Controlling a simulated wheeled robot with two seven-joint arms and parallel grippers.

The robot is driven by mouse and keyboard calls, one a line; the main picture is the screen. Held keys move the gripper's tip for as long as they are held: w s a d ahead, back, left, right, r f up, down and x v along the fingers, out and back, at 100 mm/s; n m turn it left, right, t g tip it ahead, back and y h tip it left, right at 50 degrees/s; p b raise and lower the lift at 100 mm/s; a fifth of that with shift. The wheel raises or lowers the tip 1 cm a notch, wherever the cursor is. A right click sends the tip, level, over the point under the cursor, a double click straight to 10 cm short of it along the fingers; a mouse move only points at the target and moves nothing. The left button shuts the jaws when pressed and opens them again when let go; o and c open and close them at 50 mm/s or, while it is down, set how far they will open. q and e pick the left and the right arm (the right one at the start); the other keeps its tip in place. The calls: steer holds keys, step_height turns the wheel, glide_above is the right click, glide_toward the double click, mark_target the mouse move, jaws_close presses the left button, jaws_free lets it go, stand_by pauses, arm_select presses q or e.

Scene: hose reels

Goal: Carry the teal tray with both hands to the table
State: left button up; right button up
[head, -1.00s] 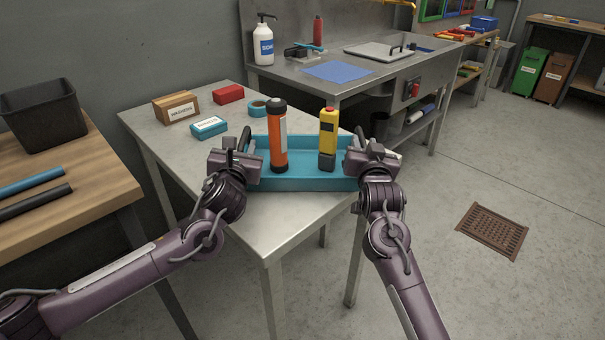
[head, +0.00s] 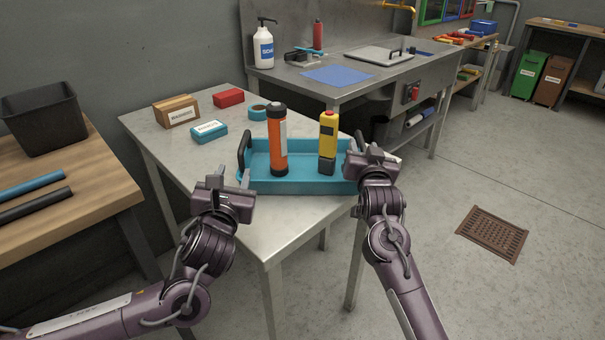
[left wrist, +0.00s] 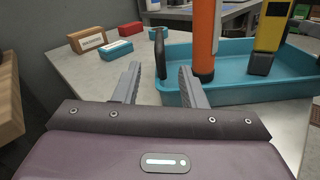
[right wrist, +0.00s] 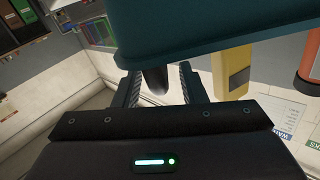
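The teal tray (head: 300,187) rests upright on the metal table (head: 262,222), near its right edge. An orange flashlight-like cylinder (head: 277,140) and a yellow device (head: 328,135) stand in it. My left gripper (head: 229,181) is open and empty, in front of and left of the tray. The dark left handle (head: 244,148) stands clear ahead of its fingers, also in the left wrist view (left wrist: 160,50). My right gripper (head: 366,152) is at the tray's right end. In the right wrist view its fingers (right wrist: 160,85) are apart, with the dark right handle (right wrist: 155,79) between them.
A labelled brown box (head: 176,112), a teal box (head: 209,131), a red box (head: 228,97) and a tape roll (head: 258,111) lie on the table's back left. A sink counter (head: 350,85) stands behind. A wooden bench (head: 90,195) with a black bin (head: 42,118) is at left.

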arm_select(q)
steer(key=shift+s, duration=0.6)
arm_select(e)
steer(key=shift+s, duration=0.4)
steer(key=s, duration=1.1)
arm_select(q)
steer(key=shift+s, duration=0.1)
arm_select(e)
steer(key=shift+s, duration=0.1)
